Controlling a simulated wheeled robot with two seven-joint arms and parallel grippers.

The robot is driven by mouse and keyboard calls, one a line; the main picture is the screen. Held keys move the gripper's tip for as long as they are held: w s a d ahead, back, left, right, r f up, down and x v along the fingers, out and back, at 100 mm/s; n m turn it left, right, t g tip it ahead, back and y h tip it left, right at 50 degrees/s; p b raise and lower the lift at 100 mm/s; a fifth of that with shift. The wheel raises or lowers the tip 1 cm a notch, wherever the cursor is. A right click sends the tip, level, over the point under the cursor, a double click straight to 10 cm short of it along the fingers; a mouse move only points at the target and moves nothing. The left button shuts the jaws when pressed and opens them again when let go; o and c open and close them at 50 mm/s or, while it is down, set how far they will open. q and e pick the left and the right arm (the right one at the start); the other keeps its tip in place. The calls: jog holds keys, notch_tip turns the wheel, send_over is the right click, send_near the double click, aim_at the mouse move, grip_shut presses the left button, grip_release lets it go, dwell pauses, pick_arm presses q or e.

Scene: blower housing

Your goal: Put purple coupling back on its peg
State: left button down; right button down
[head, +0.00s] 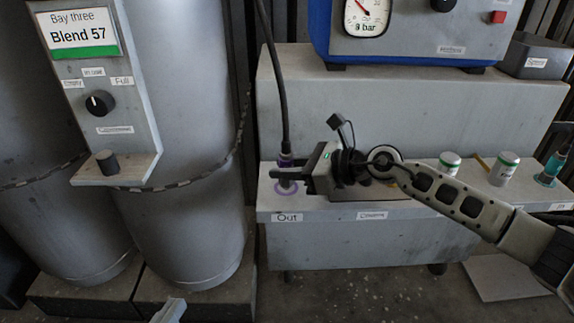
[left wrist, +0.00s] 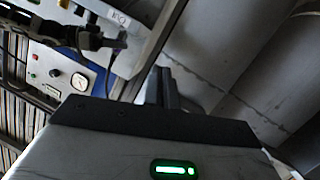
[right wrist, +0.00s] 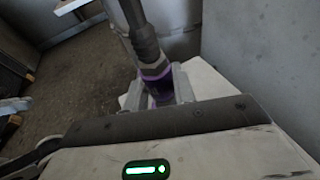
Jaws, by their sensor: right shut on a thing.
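The purple coupling (head: 286,160) hangs upright on the end of a black hose at the left end of the grey shelf. My right gripper (head: 288,178) is shut around it from the right. In the right wrist view, the coupling (right wrist: 157,84) sits between the two fingers, with its grey collar and hose above. A purple ring (head: 287,187) marks the shelf right below it, above the "Out" label. The peg is hidden, so I cannot tell whether the coupling touches it. My left gripper (head: 170,310) is low at the bottom edge; in the left wrist view its fingers (left wrist: 160,88) look together and empty.
Large grey cylinders (head: 190,120) and a control panel (head: 95,90) with a knob stand at the left. Small white-and-green canisters (head: 449,163) and a teal fitting (head: 551,168) are on the shelf's right. A blue gauge unit (head: 420,35) stands above.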

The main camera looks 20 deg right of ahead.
pick_arm(q)
jog(key=shift+s+d+f+b, duration=0.1)
jog(key=shift+f+b, duration=0.25)
jog(key=shift+f, duration=1.05)
pick_arm(e)
jog(key=shift+f, duration=0.6)
jog(key=c, duration=1.1)
grip_release()
pick_arm(q)
jog(key=shift+f, duration=0.1)
pick_arm(e)
jog(key=shift+o, duration=0.2)
jog(key=shift+f, duration=0.1)
jog(key=shift+s+d, duration=0.1)
jog(key=shift+d, duration=0.25)
jog(key=v, duration=1.3)
jog(key=shift+s+d+r+p, duration=0.15)
jog(key=shift+s+r+p, duration=0.15)
jog(key=shift+r+p, duration=0.1)
pick_arm(q)
jog(key=shift+w+d+r+n+h, duration=0.1)
jog(key=shift+w+r+n+h, duration=0.05)
jog(key=shift+r, duration=0.75)
jog(key=shift+w+d+r+n+h, duration=0.1)
jog(key=shift+r+n+h, duration=0.05)
jog(key=shift+r, duration=0.75)
pick_arm(e)
jog(key=shift+v, duration=0.85)
jog(key=shift+r, duration=0.15)
